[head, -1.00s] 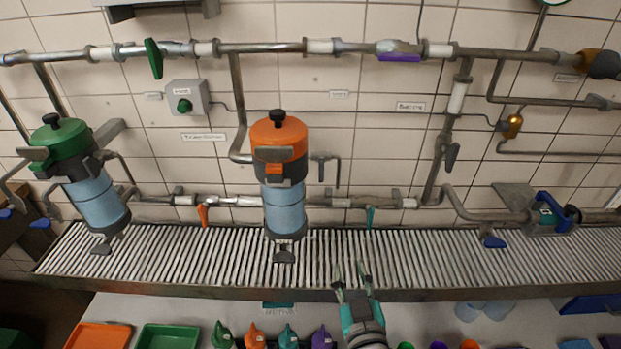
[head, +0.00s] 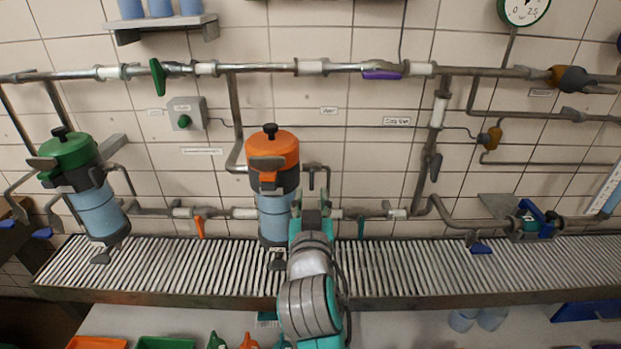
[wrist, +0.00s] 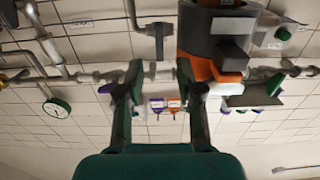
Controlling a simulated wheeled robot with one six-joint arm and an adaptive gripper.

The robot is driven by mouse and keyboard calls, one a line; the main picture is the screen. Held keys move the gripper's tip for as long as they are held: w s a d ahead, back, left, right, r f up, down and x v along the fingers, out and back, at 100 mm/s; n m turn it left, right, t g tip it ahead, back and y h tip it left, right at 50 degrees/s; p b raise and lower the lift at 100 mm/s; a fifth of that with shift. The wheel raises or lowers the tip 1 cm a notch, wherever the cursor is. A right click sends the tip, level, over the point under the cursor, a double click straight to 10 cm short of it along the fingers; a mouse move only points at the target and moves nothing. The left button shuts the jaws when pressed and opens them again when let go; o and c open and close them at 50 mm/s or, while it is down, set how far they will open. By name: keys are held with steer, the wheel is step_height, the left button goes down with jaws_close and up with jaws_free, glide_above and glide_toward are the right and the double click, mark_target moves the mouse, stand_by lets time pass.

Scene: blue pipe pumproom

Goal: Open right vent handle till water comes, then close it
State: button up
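The orange-topped canister (head: 273,150) with a blue body hangs in the middle of the wall, partly hidden by my arm. A grey vent handle (head: 316,176) sticks out at its right side. It also shows in the wrist view (wrist: 158,42), where the picture is upside down and the orange canister (wrist: 200,68) is on the right. My gripper (head: 312,200) is raised in front of the wall, just below the handle in the head view. In the wrist view my gripper (wrist: 160,78) is open, with nothing between its fingers. I see no running water.
A slatted metal grate (head: 180,268) runs below the pipes. A green-topped canister (head: 68,150) hangs at the left. An orange lever (head: 199,227) and a teal lever (head: 361,227) hang from the lower pipe. A round gauge (head: 523,8) is at the upper right.

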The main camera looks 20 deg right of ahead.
mark_target(312, 180)
steer(key=x, duration=0.7)
steer(key=shift+w+d, duration=0.15)
steer(key=shift+w, duration=0.2)
jaws_close()
